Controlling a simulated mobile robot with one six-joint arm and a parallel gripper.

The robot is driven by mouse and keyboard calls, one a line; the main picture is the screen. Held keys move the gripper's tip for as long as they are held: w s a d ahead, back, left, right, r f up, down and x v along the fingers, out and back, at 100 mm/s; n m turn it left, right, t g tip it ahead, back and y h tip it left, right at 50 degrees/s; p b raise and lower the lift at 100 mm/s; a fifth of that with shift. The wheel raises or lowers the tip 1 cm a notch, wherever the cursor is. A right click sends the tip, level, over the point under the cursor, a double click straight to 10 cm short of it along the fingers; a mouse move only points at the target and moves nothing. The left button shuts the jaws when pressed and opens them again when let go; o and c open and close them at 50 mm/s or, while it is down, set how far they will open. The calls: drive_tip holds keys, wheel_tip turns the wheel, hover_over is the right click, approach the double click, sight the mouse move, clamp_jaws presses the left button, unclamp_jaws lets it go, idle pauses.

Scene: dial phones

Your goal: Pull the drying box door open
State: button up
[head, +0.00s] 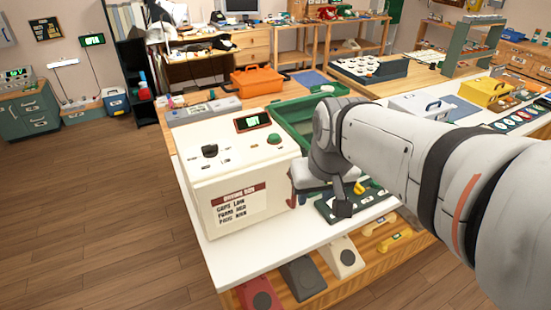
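The drying box (238,172) is a cream-white box on the white worktop at the centre left. Its front carries a label with a red band (240,203). Its top has a dark knob, a green button and a small display with green digits. No door gap shows on the faces I see. My gripper (313,188) is at the box's right front edge, close beside it. A reddish-brown upright piece (292,192) stands between them; I cannot tell whether it is a handle or whether my gripper touches it. My fingers are mostly hidden by the wrist.
A green tray (290,118) lies behind the box, and a dark mat (376,198) with small parts lies to the right. An orange toolbox (258,80) stands further back. Phone parts sit on the shelf below the worktop. The wooden floor at the left is clear.

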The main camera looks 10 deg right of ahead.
drive_tip(key=w+f+b, duration=0.7)
drive_tip(key=w+b, duration=0.2)
drive_tip(key=w, duration=0.4)
hover_over(293, 204)
drive_tip(key=shift+n+t, duration=0.4)
drive_tip(key=f, duration=0.7)
drive_tip(key=shift+w+d+f+b, duration=0.1)
drive_tip(key=shift+w+d+b, duration=0.05)
drive_tip(key=shift+w+b, duration=0.2)
clamp_jaws()
